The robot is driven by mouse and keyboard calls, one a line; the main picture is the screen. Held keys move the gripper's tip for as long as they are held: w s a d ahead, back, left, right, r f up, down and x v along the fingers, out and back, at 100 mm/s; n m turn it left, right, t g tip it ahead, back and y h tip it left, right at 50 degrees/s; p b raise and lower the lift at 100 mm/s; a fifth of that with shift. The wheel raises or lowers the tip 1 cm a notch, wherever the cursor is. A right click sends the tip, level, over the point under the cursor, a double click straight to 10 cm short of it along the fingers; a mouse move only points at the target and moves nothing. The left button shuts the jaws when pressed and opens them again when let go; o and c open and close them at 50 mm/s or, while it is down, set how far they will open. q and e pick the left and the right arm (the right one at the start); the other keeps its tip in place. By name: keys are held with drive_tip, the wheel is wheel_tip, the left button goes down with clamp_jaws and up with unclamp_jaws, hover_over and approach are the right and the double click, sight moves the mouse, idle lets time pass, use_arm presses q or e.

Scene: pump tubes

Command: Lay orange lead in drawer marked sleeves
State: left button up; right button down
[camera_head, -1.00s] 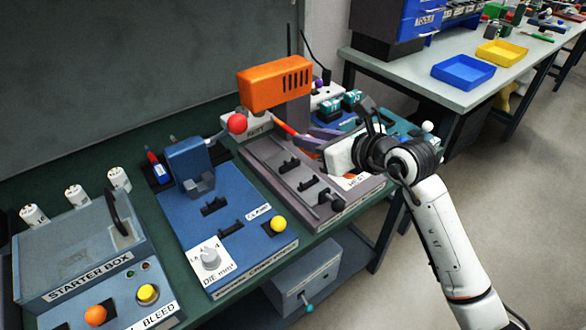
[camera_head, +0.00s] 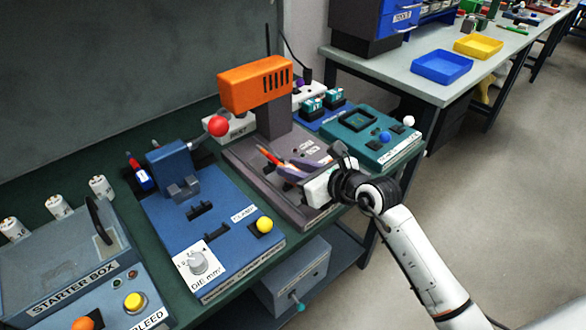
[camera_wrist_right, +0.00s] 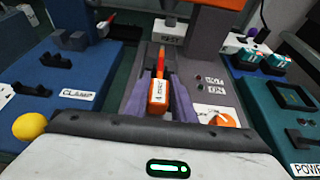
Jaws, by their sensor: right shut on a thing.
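My right gripper (camera_head: 277,164) is shut on the orange lead (camera_wrist_right: 158,93), which has a white label and a thin red tip pointing away from me. The lead also shows, small, in the head view (camera_head: 268,155). In the wrist view the purple-grey fingers (camera_wrist_right: 160,95) stand on both sides of it, above the grey heat station (camera_wrist_right: 142,62) with its orange hood (camera_head: 255,84). Blue drawers (camera_head: 392,22) stand on the far bench at the top; one label seems to read TOOLS. I see no label reading sleeves. My left gripper is not in view.
The blue crimp unit (camera_head: 215,235) with a yellow knob is left of the heat station. A teal box (camera_head: 375,150) is to its right. Blue (camera_head: 442,67) and yellow (camera_head: 478,44) trays lie on the far bench. Open floor is at right.

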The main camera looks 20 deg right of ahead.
drive_tip(key=shift+f, duration=0.25)
drive_tip(key=shift+f, duration=0.15)
drive_tip(key=c, duration=1.5)
unclamp_jaws()
drive_tip(key=shift+f, duration=0.1)
